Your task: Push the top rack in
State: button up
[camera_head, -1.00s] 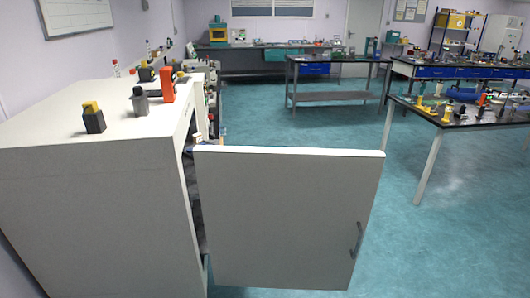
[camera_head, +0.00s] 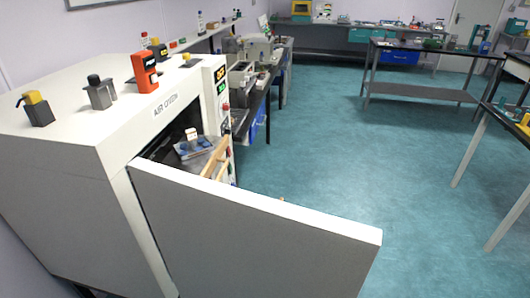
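A white air oven (camera_head: 75,165) fills the left side of the view. Its grey door (camera_head: 250,240) stands open and covers the lower part of the opening. Above the door's top edge, part of a metal rack (camera_head: 180,160) shows at the dark opening, with a small blue and white item (camera_head: 194,144) on it. A light wooden bar (camera_head: 214,160) shows at the rack's right side; I cannot tell what it belongs to. How far the rack sticks out is hidden by the door. My gripper is not in view.
An orange device (camera_head: 145,73) and small grey and yellow items stand on the oven's top. A bench with instruments (camera_head: 250,70) runs behind the oven. Dark tables (camera_head: 430,60) stand at the back and right. The teal floor (camera_head: 340,150) between is clear.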

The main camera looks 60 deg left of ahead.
aim_at(204, 165)
jog(key=u, duration=2.6)
jog(key=i, duration=0.5)
